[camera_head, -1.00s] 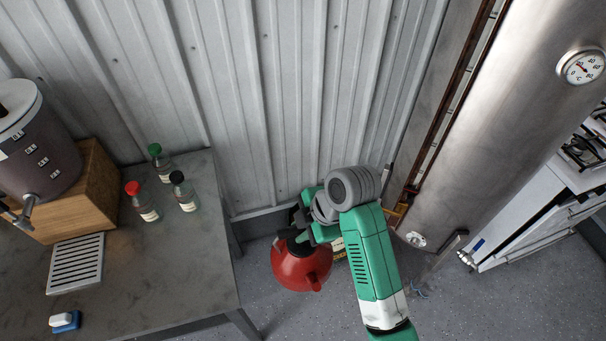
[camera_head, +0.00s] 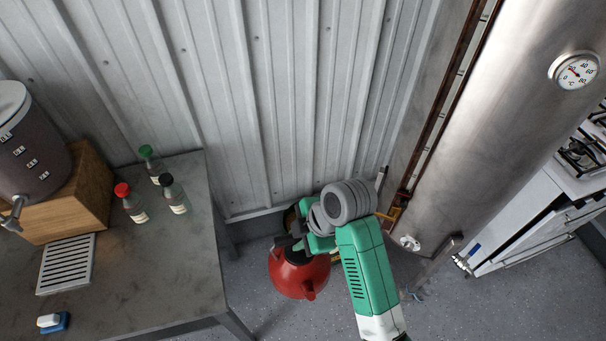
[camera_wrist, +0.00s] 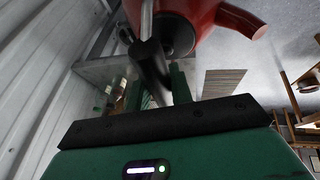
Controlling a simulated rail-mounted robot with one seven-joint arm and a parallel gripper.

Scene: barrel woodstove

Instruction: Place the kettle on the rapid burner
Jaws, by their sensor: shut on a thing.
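The red kettle (camera_head: 300,274) hangs from my gripper (camera_head: 292,243) in the head view, in the gap between the grey table and the large steel tank. In the wrist view the kettle (camera_wrist: 226,22) fills the top, with its spout toward the upper right. My gripper (camera_wrist: 160,82) is shut on the kettle's dark handle (camera_wrist: 150,55). My green arm hides part of the area behind the kettle. A white gas stove (camera_head: 540,200) with black grates (camera_head: 585,155) stands at the far right, partly cut off. I cannot tell which burner is the rapid one.
The tall steel tank (camera_head: 500,130) with a dial (camera_head: 574,71) stands between the kettle and the stove. The grey table (camera_head: 150,285) at left holds several bottles and an urn (camera_head: 35,150) on a wooden box. A corrugated wall (camera_head: 230,90) is behind.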

